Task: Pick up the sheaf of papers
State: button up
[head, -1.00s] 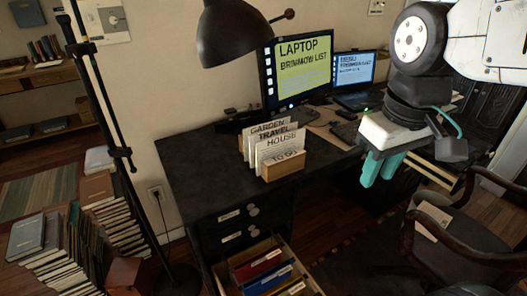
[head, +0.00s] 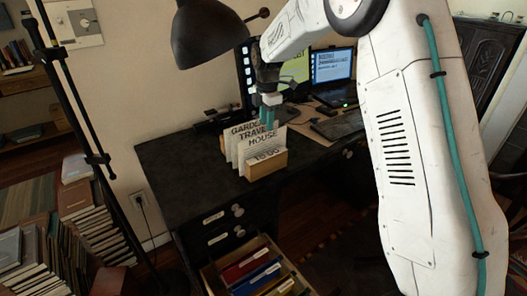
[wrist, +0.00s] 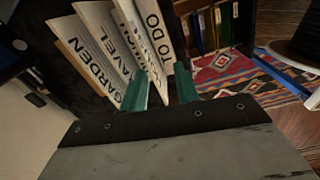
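Upright paper sheets (head: 238,148) stand in a small wooden holder (head: 266,165) on the dark desk, lettered GARDEN, TRAVEL, HOUSE and TO DO. I cannot tell which of them is the sheaf. My gripper (head: 268,120) is at the papers' upper edge in the head view, with its teal fingers pointing down. In the wrist view my gripper (wrist: 163,72) has its fingers apart. The TO DO sheet (wrist: 148,30) reaches toward the gap between them, and the GARDEN sheet (wrist: 85,55) is left of the fingers. Whether the fingers touch paper is unclear.
A black lamp (head: 208,35) hangs over the desk's back left. A laptop (head: 333,75) and a monitor stand behind the holder. An open drawer (head: 215,275) with coloured folders juts out below. The desk top (head: 180,165) left of the holder is clear.

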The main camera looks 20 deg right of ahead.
jog(key=n, duration=0.2)
send_over(263, 145)
jog(key=f, duration=0.5)
jog(key=shift+w+d+f, duration=0.15)
jog(key=shift+w+f, duration=0.15)
jog(key=shift+w, duration=0.05)
jog(key=shift+s+f, duration=0.1)
jog(key=shift+f, duration=2.7)
jog(key=shift+f, duration=0.25)
grip_shut()
